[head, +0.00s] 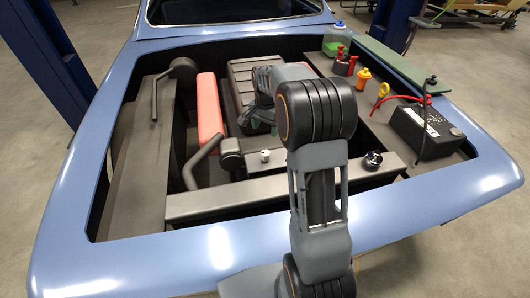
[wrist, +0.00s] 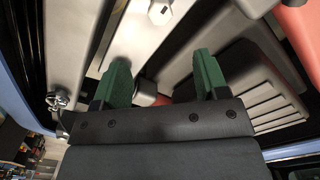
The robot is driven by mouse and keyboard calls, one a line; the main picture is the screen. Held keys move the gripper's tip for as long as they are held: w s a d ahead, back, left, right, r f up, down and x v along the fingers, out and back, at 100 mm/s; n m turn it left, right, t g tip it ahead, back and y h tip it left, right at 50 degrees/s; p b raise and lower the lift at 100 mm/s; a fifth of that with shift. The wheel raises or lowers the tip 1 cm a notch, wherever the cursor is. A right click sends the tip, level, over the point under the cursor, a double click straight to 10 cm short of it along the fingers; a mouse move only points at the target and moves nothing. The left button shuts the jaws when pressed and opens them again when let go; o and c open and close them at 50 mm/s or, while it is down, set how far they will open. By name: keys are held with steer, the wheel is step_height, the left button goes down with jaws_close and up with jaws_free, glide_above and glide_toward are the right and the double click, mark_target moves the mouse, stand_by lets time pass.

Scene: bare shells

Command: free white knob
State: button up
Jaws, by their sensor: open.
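My gripper (head: 265,124), partly hidden by my own arm, is over the engine area behind the beam. In the wrist view its two green fingers (wrist: 162,65) are wide apart with nothing held between them. The knob is apart from both fingers.
A dark chrome-topped knob (head: 373,158) sits on the beam at right. A black battery (head: 425,130) with a red cable and several coloured caps line the right side. A red cover (head: 209,105) and ribbed engine cover (head: 240,80) lie behind. A bent grey pipe (head: 200,160) rises left.

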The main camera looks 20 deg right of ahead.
mark_target(265, 152)
step_height(265, 152, down, 13)
steer(key=shift+f+p, duration=0.1)
steer(key=shift+p, duration=0.35)
steer(key=c, duration=0.9)
